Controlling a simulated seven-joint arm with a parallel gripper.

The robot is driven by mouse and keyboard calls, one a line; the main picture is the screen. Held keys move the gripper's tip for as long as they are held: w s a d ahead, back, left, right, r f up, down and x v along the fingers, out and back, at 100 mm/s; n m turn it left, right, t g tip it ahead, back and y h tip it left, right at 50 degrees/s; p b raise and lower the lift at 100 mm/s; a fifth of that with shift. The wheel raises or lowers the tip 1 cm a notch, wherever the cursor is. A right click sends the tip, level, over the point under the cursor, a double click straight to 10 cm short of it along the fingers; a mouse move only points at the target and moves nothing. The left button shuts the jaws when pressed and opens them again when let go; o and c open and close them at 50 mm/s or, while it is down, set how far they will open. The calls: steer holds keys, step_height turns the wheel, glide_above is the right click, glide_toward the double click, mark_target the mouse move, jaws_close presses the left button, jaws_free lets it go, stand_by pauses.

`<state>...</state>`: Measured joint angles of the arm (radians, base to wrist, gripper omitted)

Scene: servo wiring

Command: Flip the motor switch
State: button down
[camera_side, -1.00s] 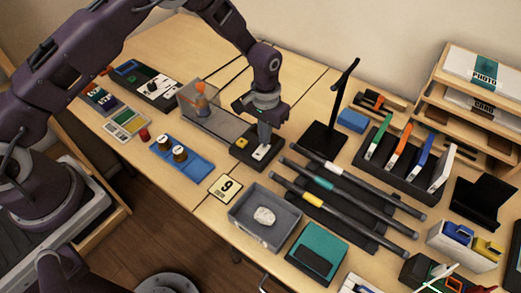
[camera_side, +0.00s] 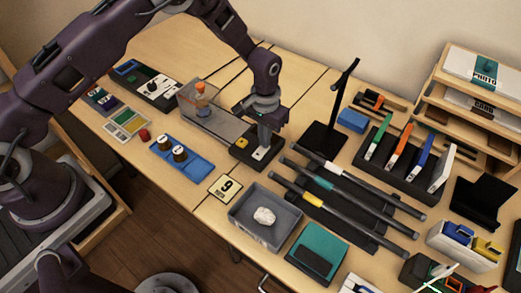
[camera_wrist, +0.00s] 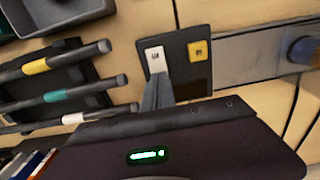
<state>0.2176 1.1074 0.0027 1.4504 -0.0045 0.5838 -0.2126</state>
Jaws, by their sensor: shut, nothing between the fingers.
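A black switch box (camera_side: 240,154) stands on the table at the end of a grey strip. It bears a white switch plate (camera_side: 260,153) and a yellow block (camera_side: 242,142). My gripper (camera_side: 264,144) is shut and empty, pointing down with its tips at the white plate. In the wrist view the tips (camera_wrist: 155,82) overlap the lower part of the white plate (camera_wrist: 154,55), with the yellow block (camera_wrist: 198,50) to the right. The tips hide the switch lever, so I cannot tell its position or whether they touch it. A clear case (camera_side: 187,108) holds an orange-topped piece (camera_side: 201,98).
Long dark rods with coloured bands (camera_side: 335,186) lie on a rack to the right. A black stand (camera_side: 322,138) rises behind them. A blue tray (camera_side: 190,163) with two knobs is at left, and a grey bin (camera_side: 252,232) is in front.

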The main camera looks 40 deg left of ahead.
steer(key=shift+f, duration=0.4)
steer(key=shift+r, duration=3.55)
steer(key=s+a+r+t, duration=0.1)
steer(key=s+a+r, duration=0.25)
steer(key=r, duration=0.75)
steer(key=s+a+r+t, duration=0.15)
steer(key=s+r, duration=0.25)
steer(key=r, duration=0.6)
steer(key=s+a+r+t, duration=0.1)
steer(key=s+a+r, duration=0.1)
steer(key=s, duration=0.9)
steer(key=s+a+r+t, duration=0.2)
steer(key=s+a+r, duration=0.1)
steer(key=s, duration=0.8)
steer(key=shift+v, duration=0.8)
